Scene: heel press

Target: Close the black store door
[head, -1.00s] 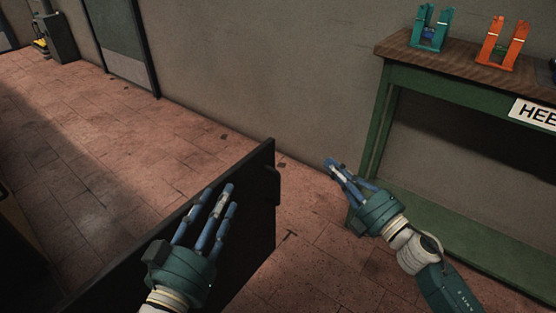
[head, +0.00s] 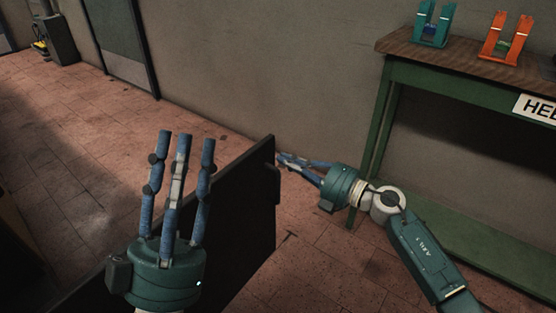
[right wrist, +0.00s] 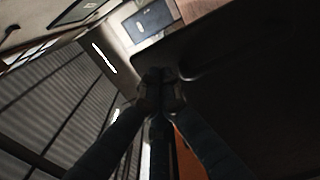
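The black door (head: 240,210) stands open across the lower middle of the head view, its free upright edge toward the wall and table. A small dark handle-like part shows on that edge. My left gripper (head: 182,140) is in front of the door's left part, its three fingers pointing up and apart, empty. My right gripper (head: 285,160) is at the far side of the door's free edge, fingers pointing left, holding nothing that I can see. In the right wrist view its fingers (right wrist: 160,78) come close together beside a large dark surface. Contact with the door is unclear.
A green table (head: 385,115) with a wooden top stands at right, carrying a teal stand (head: 432,25) and an orange stand (head: 503,38). A grey wall with a closed grey door (head: 120,40) is behind. The tiled floor at left is largely clear.

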